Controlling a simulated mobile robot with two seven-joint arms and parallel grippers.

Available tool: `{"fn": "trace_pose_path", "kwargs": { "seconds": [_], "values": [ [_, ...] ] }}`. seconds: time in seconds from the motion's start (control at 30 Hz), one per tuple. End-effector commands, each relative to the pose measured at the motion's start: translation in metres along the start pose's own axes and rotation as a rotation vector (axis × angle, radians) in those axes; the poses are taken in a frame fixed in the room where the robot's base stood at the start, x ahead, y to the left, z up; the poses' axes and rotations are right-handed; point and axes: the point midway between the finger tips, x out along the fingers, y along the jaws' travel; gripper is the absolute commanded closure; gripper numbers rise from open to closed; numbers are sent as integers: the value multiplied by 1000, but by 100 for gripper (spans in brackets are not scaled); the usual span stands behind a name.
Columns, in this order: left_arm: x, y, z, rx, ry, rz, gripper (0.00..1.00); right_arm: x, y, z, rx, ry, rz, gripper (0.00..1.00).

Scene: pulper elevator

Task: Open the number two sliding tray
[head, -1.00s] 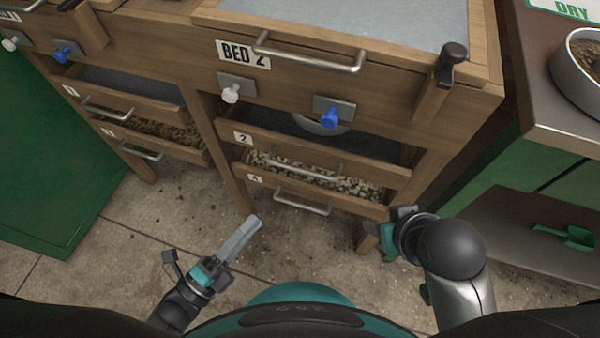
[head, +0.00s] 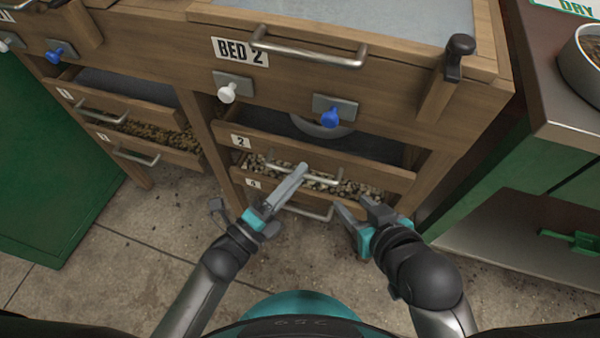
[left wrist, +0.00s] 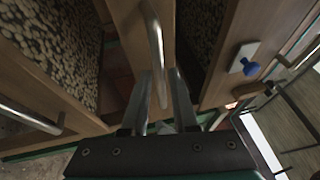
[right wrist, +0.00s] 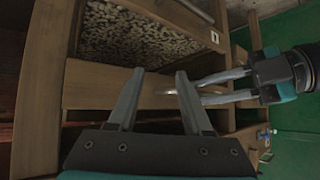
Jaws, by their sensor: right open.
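The number two tray (head: 262,143), a wooden-fronted drawer with a "2" label, sits under the BED 2 panel. Its metal bar handle (head: 332,182) is partly hidden behind my left fingers. My left gripper (head: 301,170) is in front of this handle, its fingers slightly apart; in the left wrist view a metal handle bar (left wrist: 155,40) runs down toward the fingertips. Contact cannot be told. My right gripper (head: 352,208) is open and empty, right of and below the handle. In the right wrist view my left gripper's fingers (right wrist: 205,88) show beside the open right fingers (right wrist: 157,80).
The number four tray (head: 245,183), holding pale pebbles, is directly below, with its own handle (head: 318,213). A white knob (head: 227,93) and a blue knob (head: 330,118) stick out above. A green cabinet (head: 480,170) stands at right. Floor at lower left is clear.

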Motion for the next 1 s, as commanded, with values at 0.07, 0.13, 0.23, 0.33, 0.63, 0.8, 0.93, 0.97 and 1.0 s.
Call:
{"fn": "trace_pose_path", "kwargs": {
  "seconds": [0.07,0.13,0.23,0.33,0.63,0.8,0.93,0.97,1.0],
  "values": [
    [6,0,0,-1,1,-1,73,2,-2,0,1,19,-6,50],
    [9,0,0,-1,1,0,73,2,-3,-2,2,32,-10,50],
    [11,0,0,-1,1,0,73,3,-4,-3,3,42,-12,50],
    [12,0,0,-1,1,0,73,3,-4,-4,3,45,-13,50],
    [11,0,0,-1,1,1,90,3,-4,-4,3,45,-12,50],
    [11,0,0,-1,0,1,100,3,-4,-4,3,45,-12,50],
    [11,0,0,-1,0,1,100,3,-4,-3,3,44,-11,50],
    [11,0,0,-1,0,1,100,3,-4,-3,3,44,-11,50],
    [11,0,0,-1,0,2,100,3,-4,-3,3,44,-11,50]
  ]
}}
